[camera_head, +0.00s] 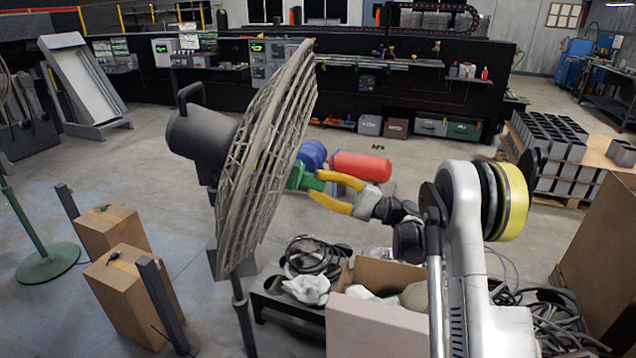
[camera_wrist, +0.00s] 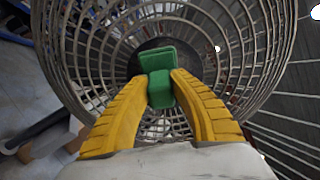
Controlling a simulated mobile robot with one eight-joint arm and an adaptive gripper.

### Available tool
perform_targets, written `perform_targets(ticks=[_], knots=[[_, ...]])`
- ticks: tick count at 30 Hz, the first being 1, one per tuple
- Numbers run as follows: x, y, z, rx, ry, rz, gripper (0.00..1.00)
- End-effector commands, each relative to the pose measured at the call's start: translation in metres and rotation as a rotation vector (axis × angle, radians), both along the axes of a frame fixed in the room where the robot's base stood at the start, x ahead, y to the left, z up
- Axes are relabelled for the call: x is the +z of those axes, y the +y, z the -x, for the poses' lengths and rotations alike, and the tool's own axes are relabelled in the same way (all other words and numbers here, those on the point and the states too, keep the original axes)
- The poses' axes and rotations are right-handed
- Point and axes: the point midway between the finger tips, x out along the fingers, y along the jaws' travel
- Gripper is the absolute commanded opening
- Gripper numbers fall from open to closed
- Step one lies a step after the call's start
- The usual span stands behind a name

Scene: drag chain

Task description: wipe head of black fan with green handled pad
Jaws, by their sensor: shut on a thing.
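The black fan (camera_head: 268,150) stands at the centre-left of the head view, its wire cage facing right and its motor housing behind at the left. In the wrist view the cage (camera_wrist: 75,60) fills most of the picture. My gripper (camera_head: 318,188) has yellow fingers and is shut on the green-handled pad (camera_head: 302,179), just right of the cage. The green handle (camera_wrist: 158,85) shows between the fingertips in the wrist view. The pad's wiping face is hidden, and I cannot tell whether it touches the cage.
Below my arm are an open cardboard box (camera_head: 378,318) and a low black bench with cables and cloths. Two cardboard boxes (camera_head: 135,290) stand left of the fan pole. A red cylinder (camera_head: 360,166) lies behind my gripper. Open floor lies beyond.

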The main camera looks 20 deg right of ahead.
Motion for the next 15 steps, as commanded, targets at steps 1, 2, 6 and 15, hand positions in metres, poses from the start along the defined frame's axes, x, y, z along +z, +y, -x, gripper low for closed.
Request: perform_targets(ticks=[1,2,6,15], knots=[[0.000,0.000,0.001,0.000,0.000,0.000,0.00],[0.000,0.001,0.002,0.000,0.000,0.000,0.00],[0.000,0.006,0.013,0.000,0.000,0.000,0.00],[0.001,0.016,0.035,0.000,0.000,0.000,0.00]])
